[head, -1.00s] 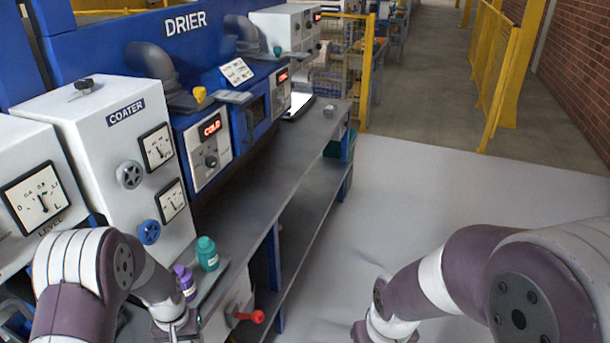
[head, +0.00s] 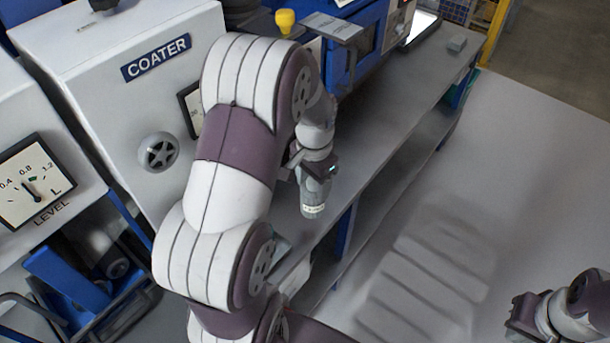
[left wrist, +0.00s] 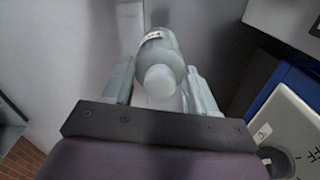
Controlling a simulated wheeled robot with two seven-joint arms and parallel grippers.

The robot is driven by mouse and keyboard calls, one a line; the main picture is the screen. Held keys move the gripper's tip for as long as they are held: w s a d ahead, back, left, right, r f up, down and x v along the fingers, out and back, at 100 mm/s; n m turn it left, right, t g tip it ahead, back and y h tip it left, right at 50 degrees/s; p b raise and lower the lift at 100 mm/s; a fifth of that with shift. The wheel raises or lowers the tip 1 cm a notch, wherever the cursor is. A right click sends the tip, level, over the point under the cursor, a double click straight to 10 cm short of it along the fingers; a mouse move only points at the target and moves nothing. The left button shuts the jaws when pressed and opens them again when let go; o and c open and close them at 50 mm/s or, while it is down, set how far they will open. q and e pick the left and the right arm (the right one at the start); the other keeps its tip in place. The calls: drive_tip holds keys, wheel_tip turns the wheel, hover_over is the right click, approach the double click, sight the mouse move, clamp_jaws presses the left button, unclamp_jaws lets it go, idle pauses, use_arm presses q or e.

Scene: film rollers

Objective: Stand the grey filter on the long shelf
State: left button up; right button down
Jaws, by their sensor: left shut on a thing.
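The grey filter (head: 313,200) is a bottle-like cylinder with a pale label, hanging below my left gripper (head: 313,165) in the head view. In the left wrist view the filter (left wrist: 160,60) sits between the two fingers of the left gripper (left wrist: 158,92), its rounded end towards the camera. The left gripper is shut on it. It is in the air, in front of the long grey shelf (head: 385,125) that runs along the machines. My right gripper (head: 520,318) is at the lower right, away from the shelf; its jaws are unclear.
The white coater (head: 95,110) stands behind my left arm. A lower shelf (head: 400,190) runs beneath. Most of the visible shelf top is bare. The pale floor (head: 520,170) at right is open.

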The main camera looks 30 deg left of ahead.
use_arm(q)
drive_tip(key=a+f+p, duration=0.1)
drive_tip(key=a+f, duration=0.5)
drive_tip(key=f, duration=0.1)
drive_tip(key=shift+w+f, duration=0.35)
drive_tip(key=shift+w, duration=0.05)
drive_tip(key=shift+a+f, duration=0.1)
drive_tip(key=shift+f, duration=0.1)
drive_tip(key=o, duration=1.4)
drive_tip(key=shift+r, duration=0.1)
